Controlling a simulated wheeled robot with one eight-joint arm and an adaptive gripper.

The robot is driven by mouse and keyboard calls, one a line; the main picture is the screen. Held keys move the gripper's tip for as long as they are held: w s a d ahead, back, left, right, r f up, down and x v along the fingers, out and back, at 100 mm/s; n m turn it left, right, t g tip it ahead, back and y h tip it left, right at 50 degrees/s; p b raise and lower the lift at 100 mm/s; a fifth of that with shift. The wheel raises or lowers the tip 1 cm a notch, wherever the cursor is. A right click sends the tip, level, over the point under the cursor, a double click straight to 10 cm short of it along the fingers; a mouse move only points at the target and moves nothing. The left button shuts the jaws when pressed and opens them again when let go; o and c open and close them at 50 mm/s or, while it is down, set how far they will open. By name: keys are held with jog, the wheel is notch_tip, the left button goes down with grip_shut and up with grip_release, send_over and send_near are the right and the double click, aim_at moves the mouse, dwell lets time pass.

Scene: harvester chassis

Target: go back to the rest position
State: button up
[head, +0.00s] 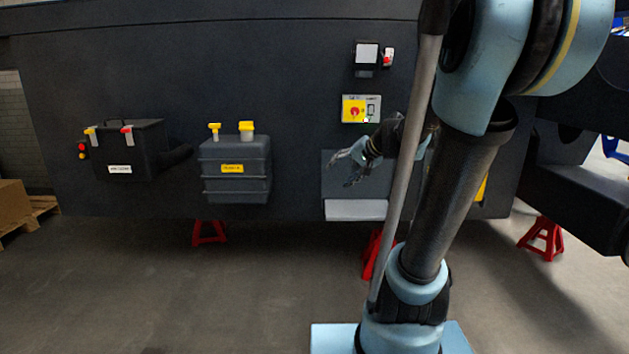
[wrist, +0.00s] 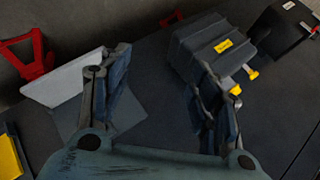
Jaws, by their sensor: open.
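My gripper (head: 343,167) is in front of the dark chassis panel (head: 300,60) in the head view, before a grey plate above a pale step (head: 356,210). In the wrist view my gripper (wrist: 160,90) shows two fingers spread wide apart with nothing between them. It is open and empty. The dark panel lies behind the fingers. My arm and a grey pole hide part of the panel's right side in the head view.
A dark tank (head: 235,170) with yellow caps and a black box (head: 129,150) with red and yellow terminals are on the panel, left of my gripper. A yellow switch plate (head: 361,109) is above it. Red stands (head: 209,232) stand below. The floor in front is clear.

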jog(key=s+d+f+n+g+h, duration=0.1)
jog(key=s+d+f+h, duration=0.1)
jog(key=s+f, duration=0.3)
jog(key=s+d+f+n+g+h, duration=0.1)
jog(key=s+d+f, duration=0.3)
jog(key=s, duration=0.8)
jog(key=s+d+f+n+g+h, duration=0.2)
jog(key=s+d+f+g+h, duration=0.1)
jog(key=s+f, duration=0.3)
jog(key=s+h, duration=0.1)
jog(key=s, duration=0.1)
jog(key=shift+s+d+f, duration=0.3)
jog(key=shift+d+f, duration=0.1)
jog(key=shift+w, duration=0.1)
jog(key=shift+w+f, duration=0.2)
jog(key=shift+w, duration=0.15)
